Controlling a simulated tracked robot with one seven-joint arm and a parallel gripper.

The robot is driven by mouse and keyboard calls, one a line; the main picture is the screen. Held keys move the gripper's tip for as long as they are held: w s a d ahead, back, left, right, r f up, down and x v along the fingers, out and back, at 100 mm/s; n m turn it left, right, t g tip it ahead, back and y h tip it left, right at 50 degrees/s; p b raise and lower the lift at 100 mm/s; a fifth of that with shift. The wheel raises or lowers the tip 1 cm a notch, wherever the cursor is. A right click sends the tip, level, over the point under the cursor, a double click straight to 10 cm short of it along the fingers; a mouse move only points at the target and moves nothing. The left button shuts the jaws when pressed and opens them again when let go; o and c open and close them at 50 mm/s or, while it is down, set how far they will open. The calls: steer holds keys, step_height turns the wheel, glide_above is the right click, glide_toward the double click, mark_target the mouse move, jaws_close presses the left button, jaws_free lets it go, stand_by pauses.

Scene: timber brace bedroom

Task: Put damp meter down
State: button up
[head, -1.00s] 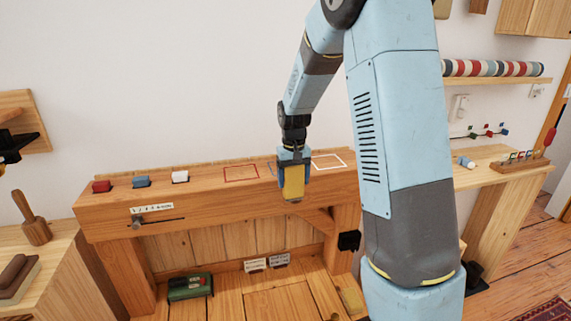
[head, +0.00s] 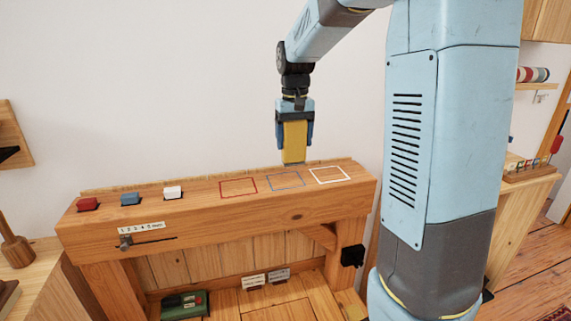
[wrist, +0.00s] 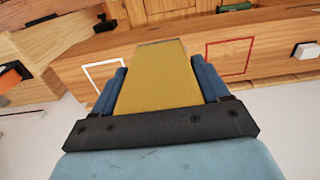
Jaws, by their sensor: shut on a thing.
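The damp meter, a yellow block-shaped body, (head: 294,142) is held upright between the blue fingers of my gripper (head: 294,135). It hangs above the timber beam (head: 265,213), near the blue outlined square (head: 286,181), and appears apart from the beam top. In the wrist view the damp meter (wrist: 157,78) fills the middle between my fingers and hides the blue outline. A red outline (head: 239,188) lies left of the blue one and a white outline (head: 329,175) lies right of it.
A red block (head: 87,204), a blue block (head: 130,198) and a white block (head: 172,192) sit on the left of the beam top. A slider with a numbered label (head: 141,228) is on the beam's front. A green box (head: 185,304) stands below.

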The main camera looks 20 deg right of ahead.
steer(key=shift+w+d+f, duration=0.1)
steer(key=shift+w+f, duration=1.55)
steer(key=shift+f, duration=0.2)
steer(key=shift+w+d+f, duration=0.1)
steer(key=shift+w+f, duration=1.5)
steer(key=shift+f, duration=0.25)
steer(key=shift+w+f, duration=1.65)
steer(key=shift+f, duration=0.2)
steer(key=o, duration=1.3)
steer(key=shift+f, duration=0.1)
